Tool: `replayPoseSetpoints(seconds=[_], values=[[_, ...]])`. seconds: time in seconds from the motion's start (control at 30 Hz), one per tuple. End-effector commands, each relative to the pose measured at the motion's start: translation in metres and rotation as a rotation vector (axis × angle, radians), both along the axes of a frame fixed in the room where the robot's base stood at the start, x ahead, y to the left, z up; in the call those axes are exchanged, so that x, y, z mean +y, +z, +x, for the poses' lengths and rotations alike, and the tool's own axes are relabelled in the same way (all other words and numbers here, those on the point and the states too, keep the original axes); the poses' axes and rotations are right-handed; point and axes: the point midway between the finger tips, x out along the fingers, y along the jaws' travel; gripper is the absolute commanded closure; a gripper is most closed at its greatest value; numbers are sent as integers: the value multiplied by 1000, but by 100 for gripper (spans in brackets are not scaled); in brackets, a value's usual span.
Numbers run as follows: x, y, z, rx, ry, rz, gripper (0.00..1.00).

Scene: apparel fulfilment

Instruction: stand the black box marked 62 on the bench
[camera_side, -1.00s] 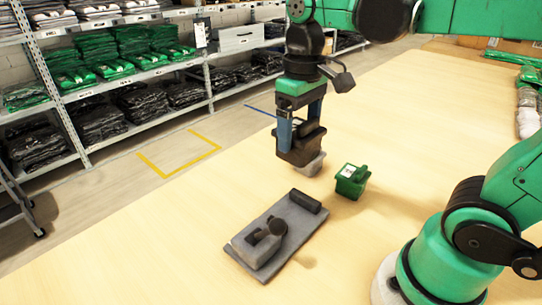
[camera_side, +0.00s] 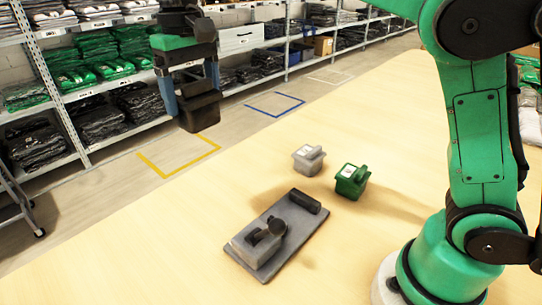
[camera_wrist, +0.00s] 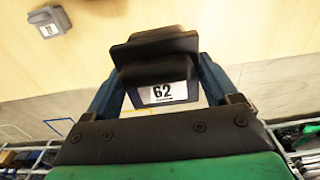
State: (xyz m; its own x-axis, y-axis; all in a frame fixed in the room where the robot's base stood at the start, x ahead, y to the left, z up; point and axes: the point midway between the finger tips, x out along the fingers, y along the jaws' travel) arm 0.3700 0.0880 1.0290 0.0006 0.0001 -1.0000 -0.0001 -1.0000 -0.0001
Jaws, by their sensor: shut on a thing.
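The black box (camera_side: 200,112) is held up in the air by my gripper (camera_side: 188,92), which is shut on it. In the side view it hangs at the upper left, in front of the shelves and apart from the bench (camera_side: 300,130). In the wrist view my gripper (camera_wrist: 160,88) has its blue fingers on both sides of the black box (camera_wrist: 155,50), and a white label reading 62 faces the camera.
On the bench stand a grey box (camera_side: 308,160) and a green box (camera_side: 351,182), close together. A grey plate (camera_side: 262,268) with a grey block and black parts on it lies nearer the front. The bench's left front is clear. Stocked shelves (camera_side: 75,97) stand beyond the floor.

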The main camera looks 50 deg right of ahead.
Motion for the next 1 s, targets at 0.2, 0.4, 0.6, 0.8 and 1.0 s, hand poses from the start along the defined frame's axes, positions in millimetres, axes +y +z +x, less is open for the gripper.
replayPoseSetpoints(seconds=[0.2, 0.4, 0.6, 0.8, 1.0], values=[[28, -11, 17, 0, 1, 0, 72], [32, -33, 20, 0, 0, 0, 72], [32, -80, 20, 0, 0, 0, 72], [31, -132, 19, 0, 0, 0, 72], [32, -169, 20, 0, 0, 1, 72]])
